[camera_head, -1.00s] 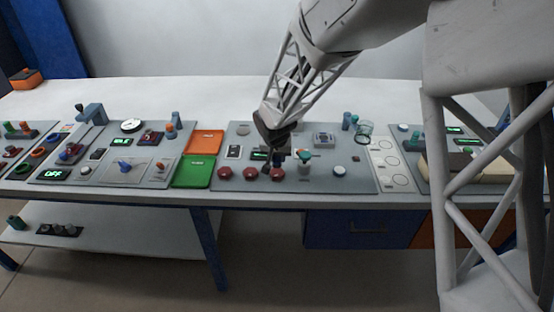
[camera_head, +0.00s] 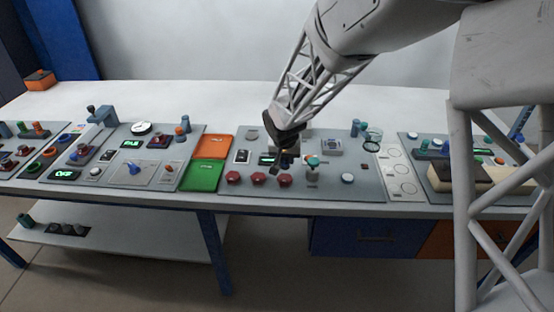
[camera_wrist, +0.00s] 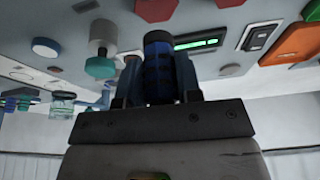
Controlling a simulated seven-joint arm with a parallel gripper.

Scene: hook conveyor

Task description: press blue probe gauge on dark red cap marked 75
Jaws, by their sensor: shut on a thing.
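My gripper (camera_head: 281,163) is over the middle panel, just behind the row of dark red caps. Three dark red caps stand along the panel's front: a left one (camera_head: 233,179), a middle one (camera_head: 258,179) and a right one (camera_head: 285,181). Their markings are too small to read. A red cap (camera_wrist: 155,10) also shows near the gauge's end in the wrist view, apart from it.
A green-topped post (camera_head: 313,162) stands close to the right of my gripper. A white button (camera_head: 347,178) and a grey box (camera_head: 332,147) are further right. An orange tray (camera_head: 213,146) and a green tray (camera_head: 202,176) lie left.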

